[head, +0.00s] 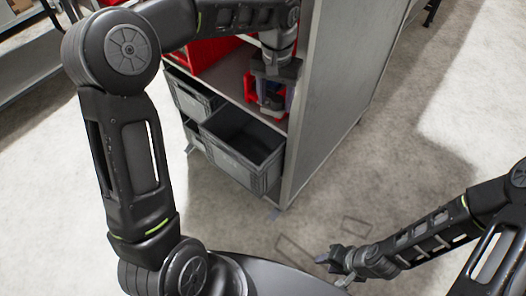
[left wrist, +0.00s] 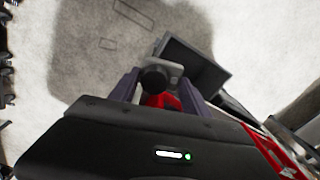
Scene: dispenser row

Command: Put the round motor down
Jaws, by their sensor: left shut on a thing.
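The round motor (left wrist: 156,78), with a dark round end and a grey body, is between the two fingers of my left gripper (left wrist: 158,92) in the left wrist view. A red part (left wrist: 163,101) shows just below it. In the head view my left gripper (head: 272,92) points down at the shelf opening of the grey cabinet, near its right side panel. It is shut on the motor, which is mostly hidden there among red and dark parts. I cannot tell whether the motor touches the shelf. My right gripper (head: 334,269) is low over the floor, empty, its fingers apart.
The grey cabinet (head: 338,90) has a tall right side panel. A dark open crate (head: 262,178) juts out below the shelf, with another crate (head: 190,97) to its left. A red bin (head: 208,54) is left of my left gripper. The floor to the right is clear.

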